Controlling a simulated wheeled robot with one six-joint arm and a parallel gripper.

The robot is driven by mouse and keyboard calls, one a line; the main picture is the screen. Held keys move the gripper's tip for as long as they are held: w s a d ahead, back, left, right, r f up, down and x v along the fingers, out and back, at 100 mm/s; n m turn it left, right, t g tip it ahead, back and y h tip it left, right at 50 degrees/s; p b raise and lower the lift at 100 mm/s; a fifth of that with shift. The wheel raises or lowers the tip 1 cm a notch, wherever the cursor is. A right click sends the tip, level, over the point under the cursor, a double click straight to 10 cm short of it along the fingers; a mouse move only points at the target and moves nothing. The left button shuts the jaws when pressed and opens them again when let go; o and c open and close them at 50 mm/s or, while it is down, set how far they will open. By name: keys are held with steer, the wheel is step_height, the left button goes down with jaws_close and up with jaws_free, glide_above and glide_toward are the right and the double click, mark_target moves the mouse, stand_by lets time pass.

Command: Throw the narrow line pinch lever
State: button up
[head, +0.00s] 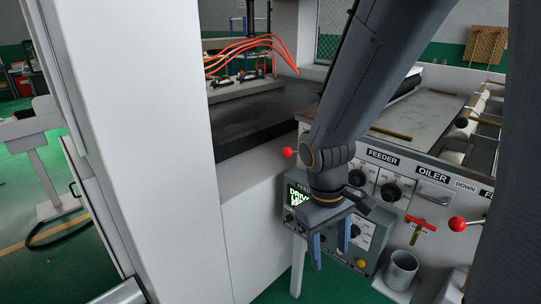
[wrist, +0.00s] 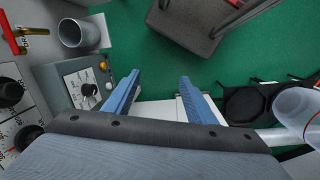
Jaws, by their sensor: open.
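My gripper (head: 330,250) hangs in front of a small control box on the machine. Its two blue fingers are apart with nothing between them, as the wrist view (wrist: 160,82) also shows. A red-ball lever (head: 457,224) sticks out at the right, by the DOWN label. Another red ball (head: 288,152) shows left of my wrist, with most of its lever hidden. No readable label says which one is the narrow line pinch lever. The gripper is apart from both balls.
The control box (head: 362,250) has a lit display, knobs and a yellow button. A red T-handle valve (head: 420,222) and a metal cup (head: 403,268) stand to its right. FEEDER knobs (head: 390,190) are above. A white machine wall (head: 150,130) is at left.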

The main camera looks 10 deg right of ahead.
mark_target(285, 154)
steer(key=w+d+n+t+h+b, duration=0.2)
steer(key=w+n+h, duration=0.3)
steer(key=w+n, duration=0.25)
steer(key=w+d+n+t+h+b, duration=0.1)
steer(key=w+d+n+h, duration=0.2)
steer(key=w+n+h, duration=0.4)
steer(key=w+a+r+n+t+y+b, duration=0.1)
steer(key=w+a+r+n+t, duration=0.2)
steer(key=w+a+n+t, duration=0.3)
steer(key=w+a+r+n+t+b, duration=0.1)
steer(key=w+a+r+n+t, duration=0.2)
steer(key=w+a+n+t, duration=0.35)
steer(key=shift+m+g, duration=0.6)
steer(key=shift+g, duration=0.35)
steer(key=shift+w+a+p+x, duration=0.15)
steer(key=shift+p+x, duration=0.05)
steer(key=shift+x, duration=1.2)
steer(key=shift+w+a+p+x, duration=0.15)
steer(key=shift+a+p+x, duration=0.1)
steer(key=shift+x, duration=1.15)
steer(key=shift+w+a+p+x, duration=0.1)
steer(key=shift+w+p+x, duration=0.1)
steer(key=shift+x, duration=1.2)
steer(key=shift+f, duration=0.15)
steer(key=shift+s+y, duration=0.1)
steer(key=shift+y, duration=0.2)
jaws_close()
